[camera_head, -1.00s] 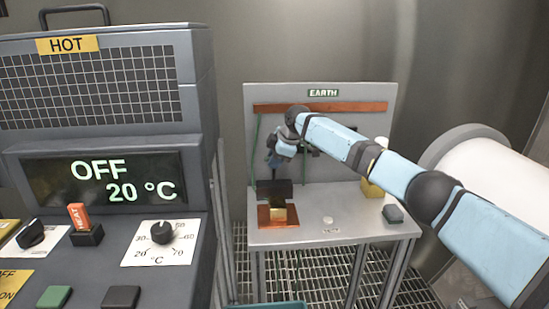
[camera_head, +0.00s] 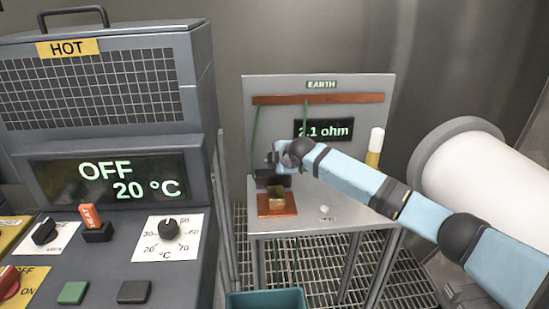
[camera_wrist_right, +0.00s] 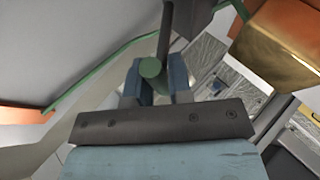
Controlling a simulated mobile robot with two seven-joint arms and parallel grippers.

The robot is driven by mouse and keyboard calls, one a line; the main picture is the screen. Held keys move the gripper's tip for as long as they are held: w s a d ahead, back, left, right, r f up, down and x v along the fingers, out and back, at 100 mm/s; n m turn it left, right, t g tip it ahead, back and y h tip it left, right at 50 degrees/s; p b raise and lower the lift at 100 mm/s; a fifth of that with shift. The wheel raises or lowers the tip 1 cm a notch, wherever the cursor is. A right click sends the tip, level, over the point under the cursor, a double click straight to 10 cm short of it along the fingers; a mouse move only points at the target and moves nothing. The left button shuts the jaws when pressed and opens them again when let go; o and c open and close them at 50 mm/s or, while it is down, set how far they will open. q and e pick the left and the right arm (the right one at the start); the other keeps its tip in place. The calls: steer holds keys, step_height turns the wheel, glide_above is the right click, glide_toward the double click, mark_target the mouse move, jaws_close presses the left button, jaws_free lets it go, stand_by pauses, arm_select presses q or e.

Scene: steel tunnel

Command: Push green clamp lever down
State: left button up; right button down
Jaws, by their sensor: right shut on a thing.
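The green clamp lever (camera_wrist_right: 152,70) shows in the right wrist view as a green round end on a dark bar. My right gripper (camera_wrist_right: 154,84) is shut on it, with a blue finger on each side. In the head view my right gripper (camera_head: 272,158) is low over the back left of the earth bench, just above the dark clamp body (camera_head: 272,181). The lever itself is hidden there by my gripper. A brass block (camera_head: 276,200) sits on a copper plate (camera_head: 275,212) in front of the clamp; the block also shows in the wrist view (camera_wrist_right: 280,45). My left gripper is out of view.
The bench (camera_head: 300,222) has a back panel with a copper bar (camera_head: 330,99), green wires and a display (camera_head: 324,129) reading about 2.1 ohm. A yellow-and-white cylinder (camera_head: 375,148) stands at right. The hot-control console (camera_head: 105,260) is on the left, a teal bin (camera_head: 266,302) below.

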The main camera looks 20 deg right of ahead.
steer(key=shift+d+r, duration=0.1)
steer(key=shift+r, duration=0.1)
steer(key=c, duration=1.1)
jaws_free()
steer(key=shift+f, duration=0.2)
steer(key=v, duration=1.3)
steer(key=shift+s+r+p, duration=0.15)
steer(key=shift+s+p, duration=0.2)
steer(key=shift+d, duration=0.1)
